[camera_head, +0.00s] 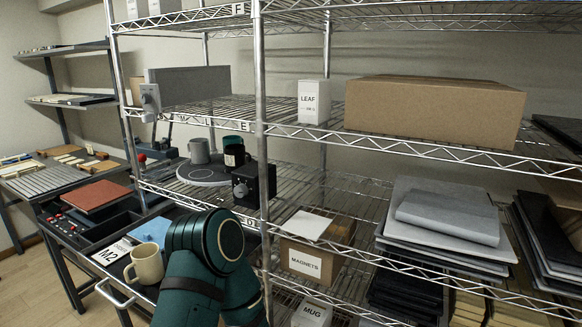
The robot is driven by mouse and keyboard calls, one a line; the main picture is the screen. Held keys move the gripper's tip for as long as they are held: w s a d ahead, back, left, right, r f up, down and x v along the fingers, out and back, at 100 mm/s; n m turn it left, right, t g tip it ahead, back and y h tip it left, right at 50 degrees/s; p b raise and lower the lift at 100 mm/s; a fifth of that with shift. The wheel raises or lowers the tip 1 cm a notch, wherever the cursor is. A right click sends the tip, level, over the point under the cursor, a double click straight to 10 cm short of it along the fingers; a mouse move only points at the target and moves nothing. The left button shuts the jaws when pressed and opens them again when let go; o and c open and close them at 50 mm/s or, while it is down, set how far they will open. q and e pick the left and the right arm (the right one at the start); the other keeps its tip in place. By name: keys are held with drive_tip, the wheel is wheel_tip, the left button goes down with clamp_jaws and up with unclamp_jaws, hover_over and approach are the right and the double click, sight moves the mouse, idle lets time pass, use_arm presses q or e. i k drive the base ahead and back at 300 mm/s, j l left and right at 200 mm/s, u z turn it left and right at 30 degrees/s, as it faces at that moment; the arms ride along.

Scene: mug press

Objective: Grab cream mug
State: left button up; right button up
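The cream mug (147,264) stands upright at the lower left, on the near end of the dark workbench (96,226). Its handle points left. A teal and black arm link, which looks like mine, rises from the bottom just right of the mug. It hides part of the bench and the shelf behind it. Neither of my grippers shows in the head view, so I cannot see what they hold. The mug looks free, with no fingers on it.
A label marked M2 (112,252) and a blue item (150,231) lie beside the mug. A wire shelf rack with a metal post (260,110) stands to the right. It holds a grey mug (199,151), a dark container (234,152) and a magnets box (308,262).

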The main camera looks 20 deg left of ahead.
sight(143, 268)
drive_tip(key=u, duration=1.8)
drive_tip(key=i+j, duration=0.6)
drive_tip(key=j, duration=0.25)
drive_tip(key=i+j, duration=0.3)
drive_tip(key=j+z, duration=0.05)
drive_tip(key=j, duration=0.05)
